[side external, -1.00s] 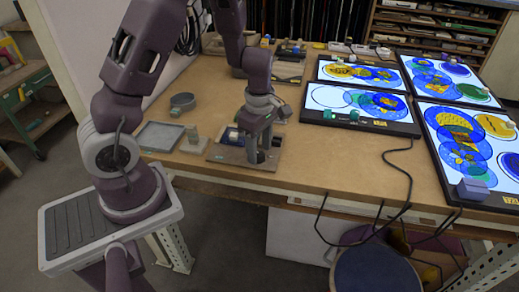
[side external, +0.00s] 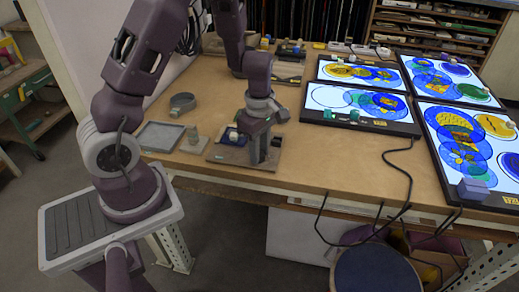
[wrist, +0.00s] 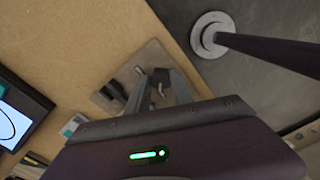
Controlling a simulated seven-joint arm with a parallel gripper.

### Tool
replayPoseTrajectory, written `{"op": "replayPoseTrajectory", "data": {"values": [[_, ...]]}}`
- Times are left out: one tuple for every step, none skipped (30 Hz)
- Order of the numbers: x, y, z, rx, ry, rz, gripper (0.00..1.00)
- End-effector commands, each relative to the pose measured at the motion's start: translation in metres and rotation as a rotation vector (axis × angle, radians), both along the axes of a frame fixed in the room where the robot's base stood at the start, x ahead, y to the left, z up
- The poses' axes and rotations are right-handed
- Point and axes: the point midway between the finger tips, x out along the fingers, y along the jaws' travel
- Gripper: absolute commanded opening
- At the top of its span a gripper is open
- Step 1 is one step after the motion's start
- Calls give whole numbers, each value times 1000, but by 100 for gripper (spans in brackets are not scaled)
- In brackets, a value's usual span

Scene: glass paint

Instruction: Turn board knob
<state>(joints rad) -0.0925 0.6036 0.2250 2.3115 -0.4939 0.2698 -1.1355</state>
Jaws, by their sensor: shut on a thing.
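A small brown board (side external: 228,158) lies near the front edge of the workbench, with a dark blue and white piece (side external: 232,135) on its left part. My gripper (side external: 263,160) points straight down over the board's right part, its fingers close to the board surface. The fingers are shut on the board knob, which they hide. In the wrist view my gripper (wrist: 158,92) reaches down to the board (wrist: 150,56), and the knob cannot be made out between the fingers.
Lit panels with coloured glass designs (side external: 358,108) fill the right side. Bare bench (side external: 310,160) lies between.

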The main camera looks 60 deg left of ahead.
Motion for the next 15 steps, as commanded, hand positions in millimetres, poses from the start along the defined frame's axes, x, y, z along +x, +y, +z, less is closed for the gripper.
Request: {"op": "replayPoseTrajectory", "data": {"values": [[1, 0, 0, 0, -2, -27, 0], [1, 0, 0, 0, -2, -46, 0], [1, 0, 1, 0, -2, -74, 0], [1, 0, 1, 0, -2, -97, 0], [1, 0, 1, 0, -2, -123, 0], [1, 0, 1, 0, -2, -159, 0], [1, 0, 1, 0, -2, -185, 0], [1, 0, 1, 0, -3, -214, 0], [1, 0, 1, 0, -3, -254, 0], [1, 0, 1, 0, -3, -281, 0], [1, 0, 1, 0, -3, -309, 0], [1, 0, 1, 1, -3, -348, 0], [1, 0, 1, 0, -3, -377, 0], [1, 0, 1, 0, -3, -405, 0], [1, -1, 1, 0, -3, -444, 0]]}}
